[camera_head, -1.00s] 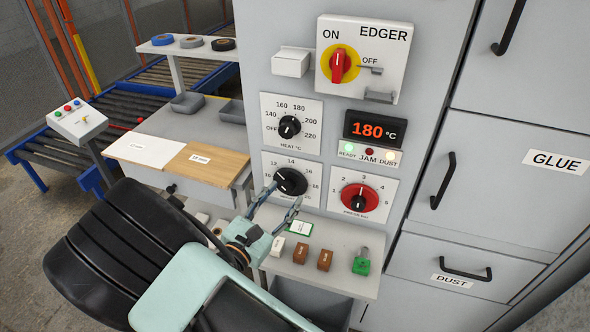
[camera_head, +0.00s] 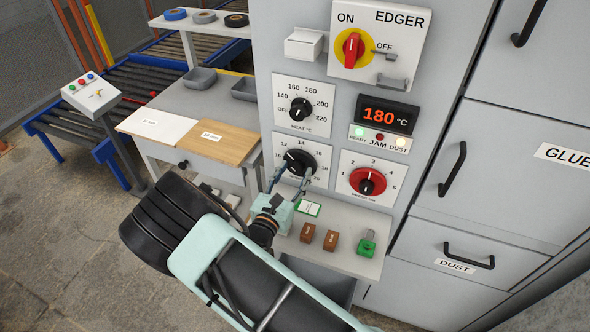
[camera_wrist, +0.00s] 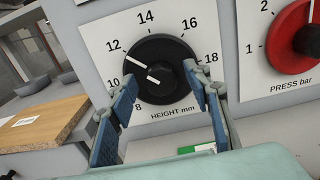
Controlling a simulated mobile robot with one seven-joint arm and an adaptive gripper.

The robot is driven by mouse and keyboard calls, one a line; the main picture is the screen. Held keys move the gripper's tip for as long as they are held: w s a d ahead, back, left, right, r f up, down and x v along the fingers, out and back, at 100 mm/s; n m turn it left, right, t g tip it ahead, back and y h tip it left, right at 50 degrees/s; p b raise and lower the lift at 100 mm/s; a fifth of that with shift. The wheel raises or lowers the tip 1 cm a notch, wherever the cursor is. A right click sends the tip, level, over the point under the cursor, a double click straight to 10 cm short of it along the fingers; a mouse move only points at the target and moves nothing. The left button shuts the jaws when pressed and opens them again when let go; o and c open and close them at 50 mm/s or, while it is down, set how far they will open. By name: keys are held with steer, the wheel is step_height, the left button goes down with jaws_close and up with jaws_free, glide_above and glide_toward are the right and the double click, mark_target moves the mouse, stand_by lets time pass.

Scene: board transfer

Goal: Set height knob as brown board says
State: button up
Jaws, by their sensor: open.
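The height knob (camera_head: 298,162) is black, on a white dial plate in the edger's front panel. In the wrist view the knob (camera_wrist: 158,52) fills the middle, and its white pointer line leans up-left, near the 12. My gripper (camera_head: 290,178) is open, its two fingers on either side of the knob's lower part; I cannot tell whether they touch it. The fingers also show in the wrist view (camera_wrist: 163,88). The brown board (camera_head: 228,149) lies on the table at the left, with a small white label (camera_head: 210,137) that seems to read 18 mm.
A white board (camera_head: 160,128) lies beside the brown one. The heat knob (camera_head: 301,109) is above and the red press knob (camera_head: 367,182) is to the right. A shelf (camera_head: 350,258) below holds brown blocks (camera_head: 331,240) and a green-based item (camera_head: 367,246).

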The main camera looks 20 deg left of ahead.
steer(key=shift+w, duration=0.4)
steer(key=shift+c, duration=0.4)
steer(key=c, duration=1)
steer(key=shift+c, duration=0.2)
steer(key=shift+m, duration=0.3)
